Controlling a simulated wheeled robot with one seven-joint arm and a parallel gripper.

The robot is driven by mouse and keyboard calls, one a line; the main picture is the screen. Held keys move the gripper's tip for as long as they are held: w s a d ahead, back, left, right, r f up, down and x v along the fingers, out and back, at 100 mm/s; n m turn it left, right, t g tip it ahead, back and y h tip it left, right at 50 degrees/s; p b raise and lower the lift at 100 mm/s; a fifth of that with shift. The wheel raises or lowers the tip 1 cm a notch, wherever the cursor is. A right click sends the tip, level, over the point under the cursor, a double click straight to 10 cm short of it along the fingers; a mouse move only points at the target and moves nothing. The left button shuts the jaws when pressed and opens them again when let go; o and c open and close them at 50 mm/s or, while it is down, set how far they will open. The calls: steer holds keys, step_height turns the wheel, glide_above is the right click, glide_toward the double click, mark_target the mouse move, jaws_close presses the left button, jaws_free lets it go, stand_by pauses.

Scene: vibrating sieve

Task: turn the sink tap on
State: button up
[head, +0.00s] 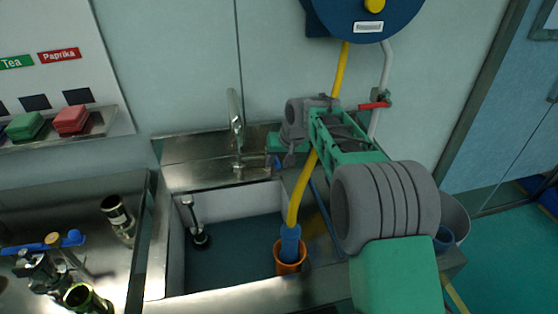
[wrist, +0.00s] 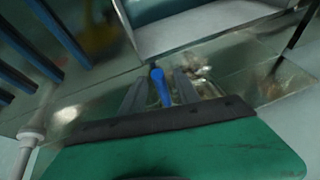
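The sink tap (head: 237,130), a tall silver spout, stands on the metal ledge behind the sink. My gripper (head: 280,154) is just right of the tap's base, over the back right corner of the sink. In the wrist view a blue lever (wrist: 160,86) shows between the two grey fingers of my gripper (wrist: 160,92). The fingers are apart, with a gap visible on each side of the lever. In the head view my gripper and arm hide most of the lever, so I cannot tell how it joins the tap.
The sink basin (head: 220,218) holds a dark plunger-like tool (head: 200,236) and an orange cup (head: 290,265) with the yellow hose's (head: 300,190) blue nozzle in it. A red-handled valve (head: 374,105) sits on the wall pipe at right. Containers crowd the left counter.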

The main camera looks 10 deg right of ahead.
steer(key=shift+c, duration=0.4)
jaws_close()
stand_by(0.8)
